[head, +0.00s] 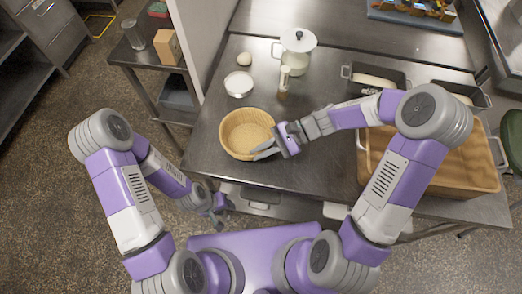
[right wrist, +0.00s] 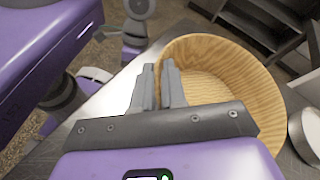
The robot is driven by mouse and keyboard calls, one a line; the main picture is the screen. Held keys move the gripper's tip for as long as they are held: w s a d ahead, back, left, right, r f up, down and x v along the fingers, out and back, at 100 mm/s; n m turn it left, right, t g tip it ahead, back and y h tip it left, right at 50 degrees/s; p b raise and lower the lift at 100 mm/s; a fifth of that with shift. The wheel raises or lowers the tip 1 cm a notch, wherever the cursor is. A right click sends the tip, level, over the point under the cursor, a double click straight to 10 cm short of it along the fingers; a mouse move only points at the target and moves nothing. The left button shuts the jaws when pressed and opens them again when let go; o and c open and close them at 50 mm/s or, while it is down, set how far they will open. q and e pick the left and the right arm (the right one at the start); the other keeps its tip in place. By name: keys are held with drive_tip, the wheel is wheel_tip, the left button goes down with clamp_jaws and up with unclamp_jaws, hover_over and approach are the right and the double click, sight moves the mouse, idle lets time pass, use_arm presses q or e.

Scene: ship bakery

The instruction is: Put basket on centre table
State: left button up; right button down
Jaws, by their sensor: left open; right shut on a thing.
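The basket (head: 233,152), round and tan with a ribbed wall, is at the left front part of the steel table (head: 300,182). I cannot tell whether it touches the table top. My right gripper (head: 264,153) is shut on the basket's near right wall. In the right wrist view the two fingers (right wrist: 160,82) straddle the wall of the basket (right wrist: 225,65), which looks empty. My left gripper (head: 219,207) is open and empty, low beside the table's front left edge.
A white bowl (head: 238,83), an egg (head: 244,58), a white lidded pot (head: 298,48) and a small bottle (head: 283,83) stand behind the basket. A large wooden-coloured tray (head: 495,152) and dark loaf tins (head: 348,73) are at right. The table's front middle is clear.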

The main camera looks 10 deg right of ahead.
drive_tip(key=c, duration=1.1)
unclamp_jaws()
drive_tip(key=shift+c, duration=0.2)
drive_tip(key=shift+w+d+r, duration=0.1)
drive_tip(key=shift+d+r, duration=0.1)
drive_tip(key=p+v, duration=0.2)
drive_tip(key=v, duration=0.9)
drive_tip(key=shift+d, duration=0.25)
drive_tip(key=shift+r, duration=0.25)
